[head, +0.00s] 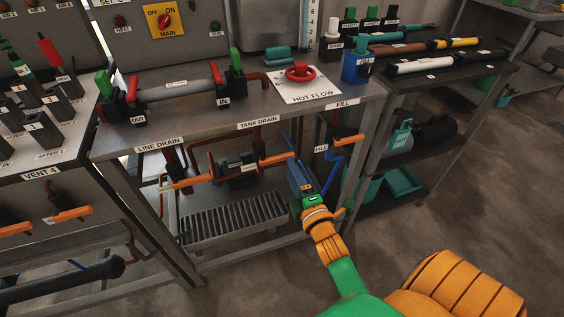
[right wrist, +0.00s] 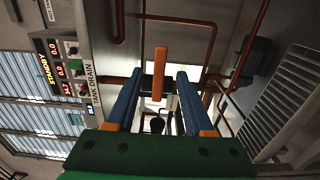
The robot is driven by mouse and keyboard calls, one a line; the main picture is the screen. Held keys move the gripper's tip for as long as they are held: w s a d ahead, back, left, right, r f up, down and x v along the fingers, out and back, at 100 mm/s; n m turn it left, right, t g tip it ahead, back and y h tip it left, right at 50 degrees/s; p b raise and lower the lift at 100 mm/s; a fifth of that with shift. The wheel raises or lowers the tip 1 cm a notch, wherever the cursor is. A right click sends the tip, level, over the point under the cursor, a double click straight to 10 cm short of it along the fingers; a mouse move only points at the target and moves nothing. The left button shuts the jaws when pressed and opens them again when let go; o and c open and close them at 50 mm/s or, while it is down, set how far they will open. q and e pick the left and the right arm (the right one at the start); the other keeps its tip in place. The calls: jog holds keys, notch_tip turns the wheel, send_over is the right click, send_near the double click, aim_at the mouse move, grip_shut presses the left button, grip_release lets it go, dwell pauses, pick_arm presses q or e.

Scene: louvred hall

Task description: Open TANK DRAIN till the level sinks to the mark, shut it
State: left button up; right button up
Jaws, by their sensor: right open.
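The TANK DRAIN label (head: 258,122) is on the bench's front edge, with its orange lever (head: 277,159) below, pointing sideways. My right gripper (head: 292,148) is open under the bench edge, at the right end of this lever. In the right wrist view, the orange lever (right wrist: 160,75) shows in the gap between the two blue fingers, with room on both sides; I cannot tell how deep it sits. The scaled level gauge (head: 311,22) is cut off by the top of the head view; the level and mark are not readable. My left gripper is not in view.
Other orange levers are close by: LINE DRAIN (head: 187,183) at left and FILL (head: 349,140) at right. A blue pipe (head: 336,165) runs just right of my gripper. A floor grate (head: 235,219) lies below.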

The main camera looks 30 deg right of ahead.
aim_at(284, 159)
jog(key=b+x, duration=0.1)
jog(key=x, duration=0.2)
jog(key=shift+w+f, duration=0.1)
jog(key=shift+w, duration=0.25)
jog(key=shift+b+x, duration=0.4)
jog(key=shift+x, duration=0.65)
jog(key=shift+a, duration=0.1)
grip_shut()
